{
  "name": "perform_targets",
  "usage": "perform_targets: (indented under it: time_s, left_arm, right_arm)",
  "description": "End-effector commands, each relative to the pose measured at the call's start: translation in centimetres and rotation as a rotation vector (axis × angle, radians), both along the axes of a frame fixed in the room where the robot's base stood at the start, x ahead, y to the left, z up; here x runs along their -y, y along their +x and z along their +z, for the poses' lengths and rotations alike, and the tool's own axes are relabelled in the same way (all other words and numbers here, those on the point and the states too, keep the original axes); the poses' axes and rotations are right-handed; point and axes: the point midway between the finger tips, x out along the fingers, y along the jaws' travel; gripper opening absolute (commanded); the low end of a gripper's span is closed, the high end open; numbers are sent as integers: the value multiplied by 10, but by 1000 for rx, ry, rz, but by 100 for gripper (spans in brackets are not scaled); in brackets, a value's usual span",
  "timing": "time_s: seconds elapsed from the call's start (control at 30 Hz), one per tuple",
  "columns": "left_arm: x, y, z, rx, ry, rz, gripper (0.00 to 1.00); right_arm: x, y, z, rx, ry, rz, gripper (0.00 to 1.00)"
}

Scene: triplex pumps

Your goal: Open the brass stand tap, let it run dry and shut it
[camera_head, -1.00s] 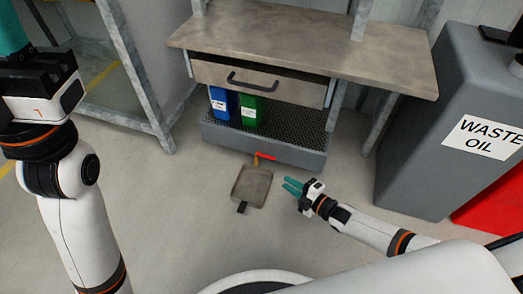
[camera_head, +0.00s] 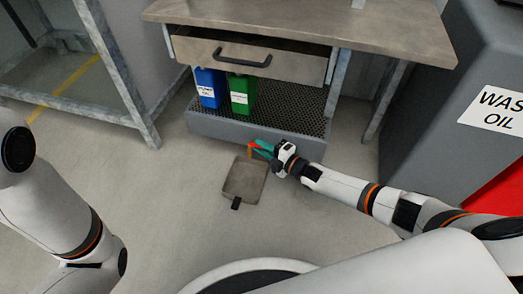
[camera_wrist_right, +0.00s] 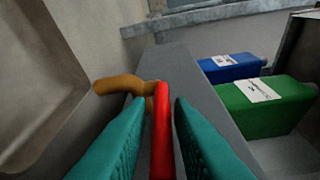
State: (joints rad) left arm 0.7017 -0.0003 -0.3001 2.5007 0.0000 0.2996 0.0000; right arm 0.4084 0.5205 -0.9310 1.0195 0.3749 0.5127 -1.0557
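The brass stand tap (camera_wrist_right: 122,86) sticks out from the front of the grey sump (camera_head: 240,129) under the bench. Its red lever (camera_wrist_right: 162,125) lies between the two teal fingers of my right gripper (camera_wrist_right: 157,102). A narrow gap shows on each side of the lever, so the fingers are around it but do not look closed on it. In the head view my right gripper (camera_head: 262,149) is at the tap and covers part of it. A grey-brown pan (camera_head: 245,180) lies on the floor below the tap. My left gripper is out of view.
A blue oil can (camera_head: 208,92) and a green one (camera_head: 243,97) stand on the sump's black grating. A drawer (camera_head: 250,56) sits above them under the bench top (camera_head: 310,22). The waste oil tank (camera_head: 450,110) stands at right. The floor left of the pan is clear.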

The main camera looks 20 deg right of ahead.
Motion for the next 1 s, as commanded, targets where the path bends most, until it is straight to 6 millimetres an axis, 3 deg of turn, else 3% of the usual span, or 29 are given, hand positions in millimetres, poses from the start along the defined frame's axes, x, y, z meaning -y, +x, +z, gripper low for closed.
perform_targets:
  time_s: [0.37,0.5,1.0]
  left_arm:
    - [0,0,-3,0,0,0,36]
    - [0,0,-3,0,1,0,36]
    - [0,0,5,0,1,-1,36]
  right_arm:
    - [-3,5,0,-1,-1,-1,20]
    - [-3,5,0,-1,-1,-1,0]
    - [-2,4,1,-3,3,-45,0]
